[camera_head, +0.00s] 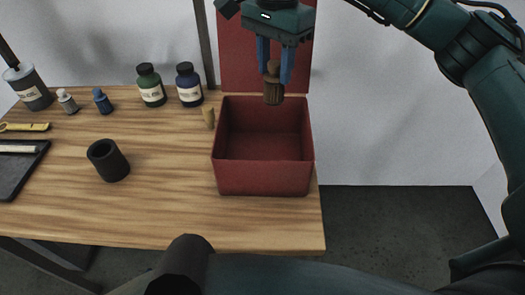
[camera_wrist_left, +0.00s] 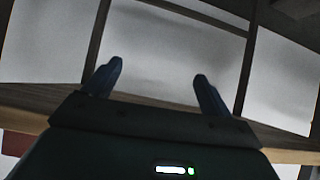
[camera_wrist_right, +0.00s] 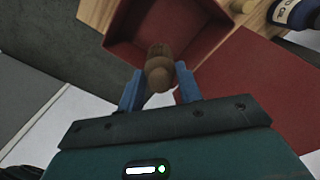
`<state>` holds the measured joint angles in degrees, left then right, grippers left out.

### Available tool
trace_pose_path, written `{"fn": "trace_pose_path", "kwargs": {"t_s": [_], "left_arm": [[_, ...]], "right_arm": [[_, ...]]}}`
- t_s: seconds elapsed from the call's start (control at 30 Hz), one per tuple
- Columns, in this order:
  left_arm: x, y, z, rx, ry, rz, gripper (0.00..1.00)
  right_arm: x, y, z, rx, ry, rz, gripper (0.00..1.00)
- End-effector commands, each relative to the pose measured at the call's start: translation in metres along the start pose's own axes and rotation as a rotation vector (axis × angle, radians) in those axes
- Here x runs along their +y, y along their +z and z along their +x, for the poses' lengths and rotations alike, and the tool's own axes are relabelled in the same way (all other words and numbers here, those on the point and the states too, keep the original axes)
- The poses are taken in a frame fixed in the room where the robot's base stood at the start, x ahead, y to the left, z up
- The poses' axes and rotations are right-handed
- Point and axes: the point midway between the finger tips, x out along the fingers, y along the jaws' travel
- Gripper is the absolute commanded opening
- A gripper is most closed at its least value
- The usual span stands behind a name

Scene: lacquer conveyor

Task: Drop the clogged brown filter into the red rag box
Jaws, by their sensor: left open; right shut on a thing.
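The brown filter (camera_head: 273,88) is a ribbed dark brown cylinder with a lighter brown knob on top. My right gripper (camera_head: 274,70) is shut on its knob and holds it upright above the back part of the red rag box (camera_head: 263,180). The box is open, with its red lid raised behind it, and its visible inside is empty. In the right wrist view the filter (camera_wrist_right: 158,72) sits between the blue fingers, over the box (camera_wrist_right: 126,52). My left gripper (camera_wrist_left: 157,80) shows only in the left wrist view, open and empty, facing pale wall panels.
Left of the box stand a small tan peg (camera_head: 208,117), a blue bottle (camera_head: 188,85), a green bottle (camera_head: 150,86) and a black cylinder (camera_head: 108,160). A dark tray (camera_head: 15,170) lies at the far left. The table front is clear.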

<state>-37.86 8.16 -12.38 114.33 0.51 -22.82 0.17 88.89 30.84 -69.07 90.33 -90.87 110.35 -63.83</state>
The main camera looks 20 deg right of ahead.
Motion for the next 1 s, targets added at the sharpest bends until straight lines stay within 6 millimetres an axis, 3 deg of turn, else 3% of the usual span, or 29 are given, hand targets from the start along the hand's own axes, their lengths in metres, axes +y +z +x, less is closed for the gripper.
{"fn": "trace_pose_path", "kwargs": {"t_s": [0.03, 0.2, 0.57, 0.6, 0.87, 1.0], "left_arm": [[0.001, 0.004, 0.004, 0.007, 0.002, -0.001, 0.84], [0.004, 0.003, 0.008, 0.029, 0.016, 0.008, 0.84], [0.007, -0.001, 0.007, 0.042, 0.024, 0.012, 0.84], [0.007, -0.001, 0.007, 0.042, 0.024, 0.012, 0.84], [0.007, -0.001, 0.007, 0.041, 0.024, 0.012, 0.84], [0.007, -0.001, 0.007, 0.041, 0.023, 0.012, 0.84]], "right_arm": [[0.0, 0.0, 0.012, 0.0, 0.001, 0.0, 0.08], [0.0, 0.0, 0.029, 0.0, -0.001, -0.001, 0.08], [0.0, 0.0, 0.034, 0.0, -0.001, -0.001, 0.08], [0.0, 0.0, 0.033, 0.0, -0.001, -0.001, 0.37], [0.0, 0.0, 0.033, 0.0, -0.001, 0.0, 0.59], [0.0, 0.0, 0.033, 0.0, -0.001, -0.001, 0.6]]}}
